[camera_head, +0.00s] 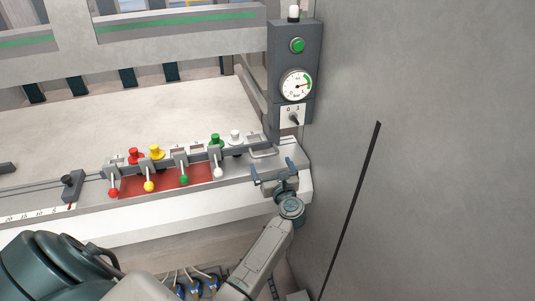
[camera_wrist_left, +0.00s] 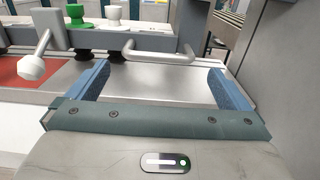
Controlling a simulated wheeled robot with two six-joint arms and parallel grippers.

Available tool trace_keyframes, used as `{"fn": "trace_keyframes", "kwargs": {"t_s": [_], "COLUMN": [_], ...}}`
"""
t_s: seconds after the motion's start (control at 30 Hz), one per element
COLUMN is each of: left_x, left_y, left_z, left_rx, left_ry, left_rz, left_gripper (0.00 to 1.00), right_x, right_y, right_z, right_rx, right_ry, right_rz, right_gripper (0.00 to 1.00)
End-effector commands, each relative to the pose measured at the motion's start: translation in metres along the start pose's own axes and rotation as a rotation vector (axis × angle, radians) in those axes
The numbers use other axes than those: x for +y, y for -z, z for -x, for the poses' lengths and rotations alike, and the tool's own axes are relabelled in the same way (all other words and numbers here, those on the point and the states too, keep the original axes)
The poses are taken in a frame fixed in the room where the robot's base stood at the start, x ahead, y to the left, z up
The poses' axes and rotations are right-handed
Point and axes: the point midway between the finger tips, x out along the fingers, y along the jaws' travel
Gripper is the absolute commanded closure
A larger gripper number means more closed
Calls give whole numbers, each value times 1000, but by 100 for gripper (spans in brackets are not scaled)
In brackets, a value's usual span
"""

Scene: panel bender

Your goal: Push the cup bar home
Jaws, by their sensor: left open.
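The cup bar (camera_head: 198,158) is a grey bar on the machine bed. It carries red, yellow, green and white cups and several ball-ended levers. A loop handle (camera_head: 263,152) is at its right end; the handle also shows in the left wrist view (camera_wrist_left: 158,56). My left gripper (camera_head: 273,168) is open and empty, just in front of the handle. In the left wrist view its blue fingers (camera_wrist_left: 158,75) stand either side of the handle, with the handle beyond them. I cannot tell whether they touch it. My right gripper is out of view.
A red recess (camera_head: 165,182) lies in front of the bar. A small grey block (camera_head: 72,188) stands on the scale at the left. A control post (camera_head: 293,85) with gauge and knob rises behind the handle. A grey wall (camera_head: 435,150) fills the right side.

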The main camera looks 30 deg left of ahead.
Motion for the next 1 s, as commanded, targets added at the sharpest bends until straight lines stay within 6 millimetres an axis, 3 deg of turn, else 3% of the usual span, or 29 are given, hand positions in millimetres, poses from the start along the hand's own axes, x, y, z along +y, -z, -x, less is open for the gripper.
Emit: {"fn": "trace_keyframes", "kwargs": {"t_s": [0.1, 0.3, 0.67, 0.9, 1.0], "left_x": [0, 0, 0, 0, -1], "left_y": [-4, -1, 0, 1, 1], "left_z": [-23, -45, -50, -50, -51], "left_rx": [0, 1, 1, 1, 1], "left_ry": [0, 1, 1, 2, 2], "left_rz": [-2, -1, 0, 0, 0], "left_gripper": [0, 0, 0, 45, 48], "right_x": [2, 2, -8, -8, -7], "right_y": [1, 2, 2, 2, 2], "right_z": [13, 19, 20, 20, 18], "right_rx": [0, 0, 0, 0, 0], "right_ry": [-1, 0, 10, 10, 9], "right_rz": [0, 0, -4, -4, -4], "right_gripper": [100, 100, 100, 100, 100]}}
